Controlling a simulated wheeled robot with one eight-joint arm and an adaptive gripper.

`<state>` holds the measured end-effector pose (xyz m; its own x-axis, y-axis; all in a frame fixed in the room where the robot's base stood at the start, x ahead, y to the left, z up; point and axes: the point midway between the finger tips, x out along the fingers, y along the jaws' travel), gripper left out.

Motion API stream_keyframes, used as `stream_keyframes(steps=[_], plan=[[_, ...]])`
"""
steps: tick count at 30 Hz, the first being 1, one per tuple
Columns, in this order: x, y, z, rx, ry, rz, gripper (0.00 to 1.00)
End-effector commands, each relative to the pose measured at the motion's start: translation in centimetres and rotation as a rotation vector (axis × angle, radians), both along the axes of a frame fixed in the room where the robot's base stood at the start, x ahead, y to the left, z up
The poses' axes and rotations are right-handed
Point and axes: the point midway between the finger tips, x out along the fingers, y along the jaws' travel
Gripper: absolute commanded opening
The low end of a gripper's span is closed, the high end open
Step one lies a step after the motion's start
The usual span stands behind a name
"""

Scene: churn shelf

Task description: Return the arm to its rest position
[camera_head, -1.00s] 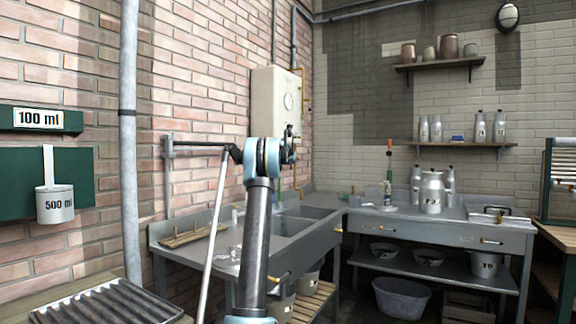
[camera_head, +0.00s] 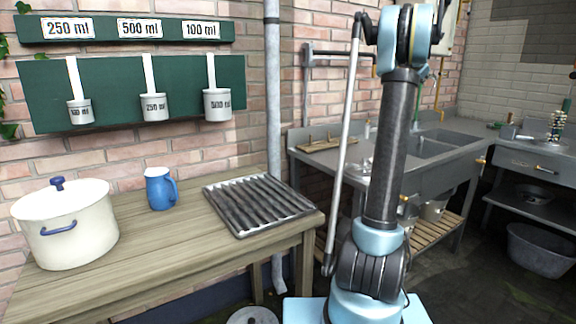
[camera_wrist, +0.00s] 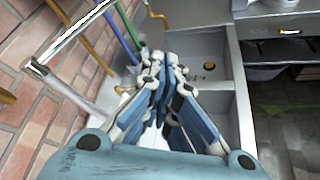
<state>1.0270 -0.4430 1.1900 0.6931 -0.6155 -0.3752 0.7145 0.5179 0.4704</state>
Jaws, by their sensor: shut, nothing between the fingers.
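My arm stands folded upright at the right of the middle in the head view, in front of the metal sink unit. In the head view the fingers cannot be made out clearly behind the upper arm. I see no object held in either view.
A wooden table (camera_head: 180,238) at left bears a white pot (camera_head: 66,232), a blue jug (camera_head: 160,188) and a ridged metal rack (camera_head: 262,206). Ladles hang on a green board (camera_head: 110,98) above. A vertical pipe (camera_head: 273,100) runs up the wall. A grey tub (camera_head: 540,250) sits right.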

Motion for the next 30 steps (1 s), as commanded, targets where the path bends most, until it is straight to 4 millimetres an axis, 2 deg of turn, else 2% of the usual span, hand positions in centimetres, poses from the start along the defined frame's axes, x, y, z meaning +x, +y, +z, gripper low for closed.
stream_keyframes(steps=[1,3,14,23,30], plan=[[-1.3,1.9,-0.4,0.057,-0.019,-0.017,0.0],[-3.0,4.2,-1.2,0.142,-0.046,-0.05,0.0],[-13.2,15.3,-6.5,0.558,-0.161,-0.247,0.0],[-23.0,23.8,-12.7,0.873,-0.218,-0.452,0.0],[-31.3,29.9,-18.7,1.093,-0.241,-0.648,0.0]])
